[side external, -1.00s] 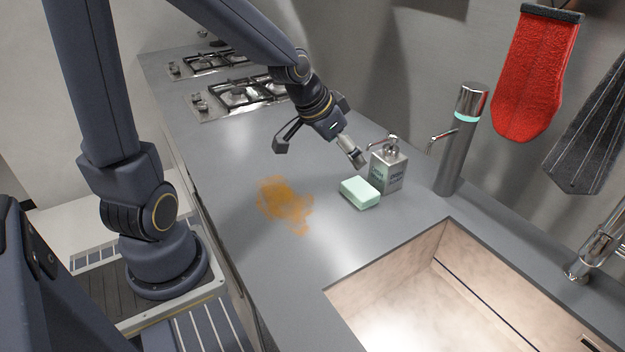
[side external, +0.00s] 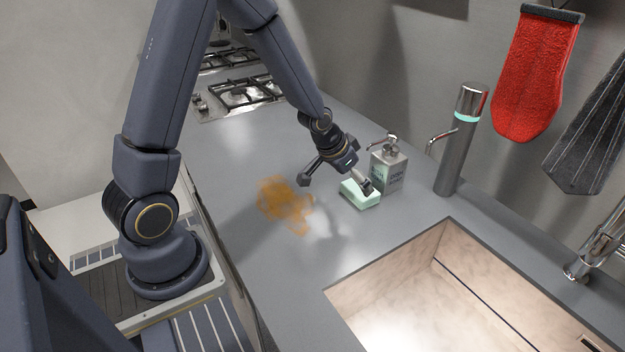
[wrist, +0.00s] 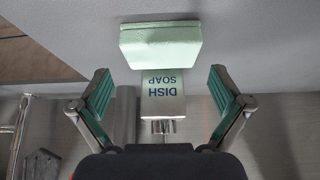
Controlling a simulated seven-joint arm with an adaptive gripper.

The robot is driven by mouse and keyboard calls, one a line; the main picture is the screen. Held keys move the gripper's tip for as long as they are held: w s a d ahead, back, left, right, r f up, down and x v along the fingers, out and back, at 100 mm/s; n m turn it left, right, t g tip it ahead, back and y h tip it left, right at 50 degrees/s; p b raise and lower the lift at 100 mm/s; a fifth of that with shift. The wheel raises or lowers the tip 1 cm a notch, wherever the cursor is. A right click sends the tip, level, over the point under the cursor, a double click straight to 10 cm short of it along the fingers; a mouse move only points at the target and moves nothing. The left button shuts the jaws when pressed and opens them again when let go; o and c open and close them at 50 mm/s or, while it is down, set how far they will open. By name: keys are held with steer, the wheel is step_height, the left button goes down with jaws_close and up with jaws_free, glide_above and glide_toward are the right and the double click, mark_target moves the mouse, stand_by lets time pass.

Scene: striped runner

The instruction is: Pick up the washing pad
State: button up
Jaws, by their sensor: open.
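The washing pad (side external: 357,197) is a pale green block lying on the grey counter, left of the soap bottle. In the wrist view the pad (wrist: 160,46) lies ahead of the fingertips, roughly centred between them, with no finger seen touching it. My gripper (wrist: 161,92) is open and empty, its green-lined fingers spread wide. In the side view my gripper (side external: 335,186) is low at the pad, and one finger overlaps part of it in the picture. I cannot tell from that view whether they touch.
A dish soap bottle (side external: 388,170) stands close behind the pad, with a tall grey dispenser (side external: 460,145) farther right. The sink's edge (side external: 400,250) is in front. An orange stain (side external: 283,203) marks the counter to the left. A stove (side external: 240,95) is at the back.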

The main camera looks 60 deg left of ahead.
steer(key=x, duration=0.5)
steer(key=shift+w+a, duration=0.1)
steer(key=c, duration=0.7)
steer(key=shift+r, duration=0.1)
steer(key=shift+r, duration=0.55)
steer(key=shift+s+d+r, duration=0.2)
steer(key=shift+s+r, duration=1.75)
steer(key=shift+s, duration=0.4)
steer(key=shift+s+d+r, duration=0.25)
steer(key=shift+s+r, duration=1.75)
steer(key=shift+s, duration=0.3)
steer(key=shift+s+d+r, duration=0.2)
steer(key=shift+s+r, duration=1.75)
steer(key=shift+s, duration=0.4)
